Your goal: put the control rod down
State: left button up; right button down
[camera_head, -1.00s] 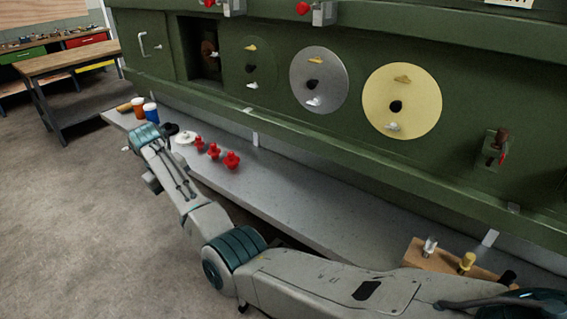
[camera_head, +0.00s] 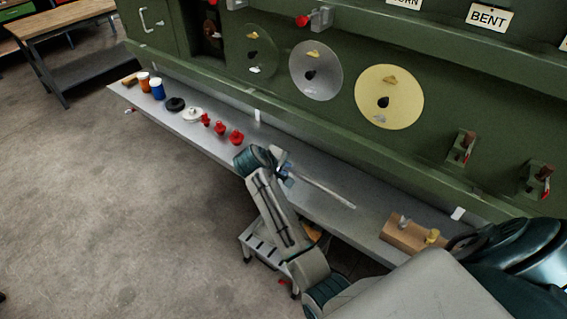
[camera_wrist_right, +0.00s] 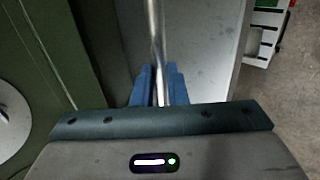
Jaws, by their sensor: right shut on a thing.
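The control rod (camera_head: 325,191) is a thin, pale metal rod. In the head view it points right and toward the front from my right gripper (camera_head: 286,170), over the grey shelf (camera_head: 318,208). My right gripper is shut on the rod near one end; I cannot tell whether the rod touches the shelf. In the right wrist view, the blue fingers (camera_wrist_right: 157,84) close around the rod (camera_wrist_right: 154,30), which runs up out of the picture above the grey surface. My left gripper is not in view.
Several red knobs (camera_head: 220,128), a white disc (camera_head: 192,114), a black disc (camera_head: 175,104) and small jars (camera_head: 157,90) stand on the shelf's left part. A wooden block (camera_head: 405,236) with pegs sits to the right. The green panel (camera_head: 300,115) rises behind.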

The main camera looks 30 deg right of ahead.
aim_at(285, 188)
notch_tip(285, 188, down, 3)
jog(key=shift+f, duration=1.45)
jog(key=c, duration=1.5)
grip_release()
jog(key=shift+o, duration=0.7)
jog(key=shift+s+a+f, duration=0.1)
jog(key=shift+s+f, duration=0.05)
jog(key=shift+f, duration=0.1)
jog(key=shift+r, duration=0.1)
